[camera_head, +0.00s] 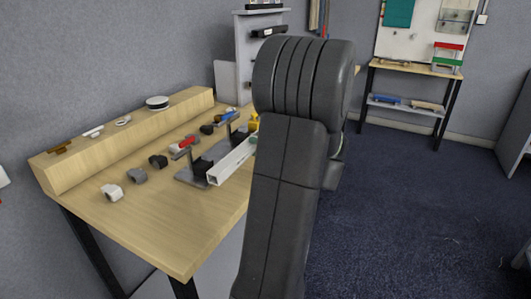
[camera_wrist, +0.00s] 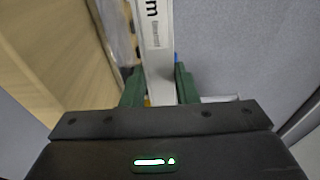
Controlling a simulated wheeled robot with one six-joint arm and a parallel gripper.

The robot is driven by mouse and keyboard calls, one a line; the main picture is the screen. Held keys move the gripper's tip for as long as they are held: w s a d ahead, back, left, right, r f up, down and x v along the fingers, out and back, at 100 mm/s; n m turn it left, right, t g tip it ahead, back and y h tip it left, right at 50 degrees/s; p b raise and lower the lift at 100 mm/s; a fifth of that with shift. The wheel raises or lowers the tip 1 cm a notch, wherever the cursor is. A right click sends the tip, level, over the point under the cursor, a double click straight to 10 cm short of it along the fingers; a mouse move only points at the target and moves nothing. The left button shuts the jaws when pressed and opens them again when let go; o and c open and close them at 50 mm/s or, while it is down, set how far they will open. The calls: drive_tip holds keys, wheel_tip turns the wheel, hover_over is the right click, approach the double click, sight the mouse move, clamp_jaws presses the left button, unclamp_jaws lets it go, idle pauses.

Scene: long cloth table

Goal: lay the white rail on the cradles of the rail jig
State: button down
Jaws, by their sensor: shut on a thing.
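The white rail (camera_head: 231,163) is a long square tube with an open near end. In the head view it lies along the right side of the rail jig (camera_head: 190,176), close to the table's front edge. The jig has a grey base and dark uprights. I cannot tell whether the rail touches the cradles or hangs beside them. In the wrist view my gripper (camera_wrist: 160,92) has its green fingers shut on the rail (camera_wrist: 153,35), which runs away from me between them. In the head view my arm hides the gripper and the rail's far end.
The wooden table (camera_head: 165,230) has a raised ledge (camera_head: 130,138) at the back, holding a white-and-black round thing (camera_head: 157,102).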

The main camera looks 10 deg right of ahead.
drive_tip(key=shift+s+a+b+x, duration=0.2)
drive_tip(key=shift+b+x, duration=0.25)
drive_tip(key=shift+x, duration=1.2)
drive_tip(key=shift+s+a+b+x, duration=0.2)
drive_tip(key=shift+b+x, duration=0.2)
drive_tip(key=shift+x, duration=1.25)
drive_tip(key=shift+s+a+b+x, duration=0.2)
drive_tip(key=shift+b+x, duration=0.25)
drive_tip(key=shift+x, duration=1.15)
drive_tip(key=shift+d, duration=0.1)
drive_tip(key=shift+b, duration=0.75)
drive_tip(key=shift+f+b, duration=0.95)
drive_tip(key=shift+b, duration=0.1)
drive_tip(key=c, duration=1.1)
unclamp_jaws()
drive_tip(key=shift+o, duration=0.2)
drive_tip(key=v, duration=1.3)
drive_tip(key=shift+s+d, duration=0.3)
drive_tip(key=shift+r, duration=0.1)
